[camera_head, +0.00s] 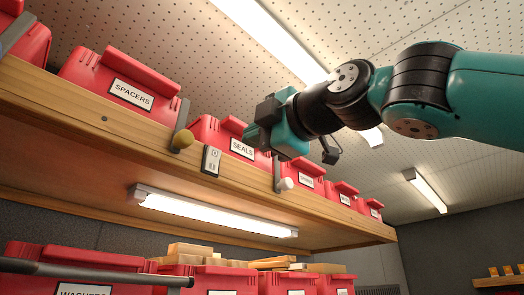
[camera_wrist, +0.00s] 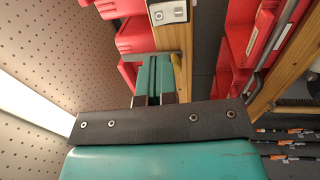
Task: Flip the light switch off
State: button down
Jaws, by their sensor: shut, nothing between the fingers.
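The light switch (camera_head: 211,160) is a small pale plate with a dark border on the front edge of the wooden shelf. It also shows at the top of the wrist view (camera_wrist: 168,12), with a round mark and a bar mark; I cannot tell which side is pressed. My gripper (camera_head: 252,137) is to the right of the switch in the head view, in front of the SEALS bin, apart from the switch. In the wrist view its teal fingers (camera_wrist: 155,75) are together and empty, pointing toward the switch. The lamp (camera_head: 215,211) under the shelf is lit.
A hook with a yellow ball end (camera_head: 182,140) is just left of the switch, and one with a white ball end (camera_head: 285,184) is to its right. Red bins (camera_head: 120,85) line the shelf (camera_head: 75,115). More red bins (camera_head: 75,255) stand below.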

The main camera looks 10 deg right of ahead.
aim_at(214, 152)
jog(key=p+x, duration=0.4)
jog(key=x, duration=0.5)
jog(key=shift+w+r+p, duration=0.1)
jog(key=shift+r+p, duration=0.05)
jog(key=shift+p, duration=0.25)
jog(key=shift+w+a, duration=0.25)
jog(key=shift+w+a, duration=0.1)
jog(key=shift+w, duration=0.05)
